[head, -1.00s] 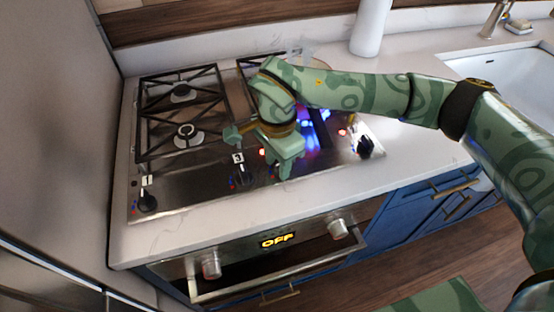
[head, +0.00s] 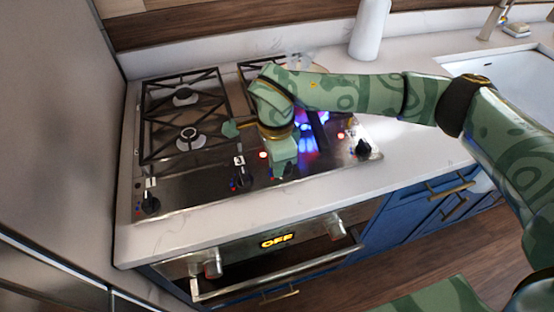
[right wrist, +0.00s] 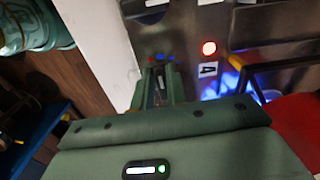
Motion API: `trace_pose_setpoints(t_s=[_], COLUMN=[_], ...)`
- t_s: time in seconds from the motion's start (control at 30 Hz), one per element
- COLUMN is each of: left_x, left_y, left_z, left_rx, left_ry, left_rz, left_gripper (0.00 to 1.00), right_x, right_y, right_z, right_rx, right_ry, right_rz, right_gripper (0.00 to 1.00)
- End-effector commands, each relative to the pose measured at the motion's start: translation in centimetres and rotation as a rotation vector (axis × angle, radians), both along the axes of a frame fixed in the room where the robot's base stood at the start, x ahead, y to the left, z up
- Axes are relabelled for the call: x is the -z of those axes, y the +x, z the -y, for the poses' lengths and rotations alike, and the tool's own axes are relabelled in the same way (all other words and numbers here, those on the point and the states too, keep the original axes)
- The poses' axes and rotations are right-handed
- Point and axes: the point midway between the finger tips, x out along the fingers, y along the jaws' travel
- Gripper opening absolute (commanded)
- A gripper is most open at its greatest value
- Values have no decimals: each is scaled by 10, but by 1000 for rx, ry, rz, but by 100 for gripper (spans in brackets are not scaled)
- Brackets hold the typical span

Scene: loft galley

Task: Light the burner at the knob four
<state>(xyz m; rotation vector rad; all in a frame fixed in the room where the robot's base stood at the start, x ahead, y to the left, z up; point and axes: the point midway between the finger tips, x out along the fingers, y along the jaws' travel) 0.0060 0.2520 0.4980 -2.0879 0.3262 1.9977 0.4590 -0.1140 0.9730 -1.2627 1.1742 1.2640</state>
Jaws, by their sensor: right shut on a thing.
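In the head view my right gripper (head: 284,172) points down at the front edge of the steel cooktop (head: 200,190). In the right wrist view its jaws (right wrist: 160,92) are shut around a dark knob (right wrist: 158,86), beside the label 4 (right wrist: 207,69). My gripper mostly hides this knob in the head view. A red light (right wrist: 208,48) glows beside the label. Blue flame (head: 309,128) shows on the burner behind the gripper, and also in the right wrist view (right wrist: 232,86). My left gripper is not in view.
Knob 1 (head: 150,204), knob 3 (head: 241,179) and a far-right knob (head: 363,149) stand along the cooktop's front. Black grates (head: 180,110) rise behind them. An oven showing OFF (head: 278,241) is below. A white bottle (head: 370,28) and a sink (head: 500,70) are to the right.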

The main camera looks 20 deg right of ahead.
Motion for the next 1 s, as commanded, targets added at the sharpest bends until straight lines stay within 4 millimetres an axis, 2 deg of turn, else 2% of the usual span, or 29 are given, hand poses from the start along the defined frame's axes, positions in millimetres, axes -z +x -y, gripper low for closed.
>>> trace_pose_setpoints(t_s=[0.6, 1.0], left_x=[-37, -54], left_y=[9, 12], left_z=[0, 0], left_rx=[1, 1], left_ry=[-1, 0], left_rz=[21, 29], left_gripper=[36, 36], right_x=[-4, -3], right_y=[11, 15], right_z=[2, 5], right_rx=[581, 878], right_ry=[1, 1], right_rz=[3, 4], right_gripper=[0, 0])
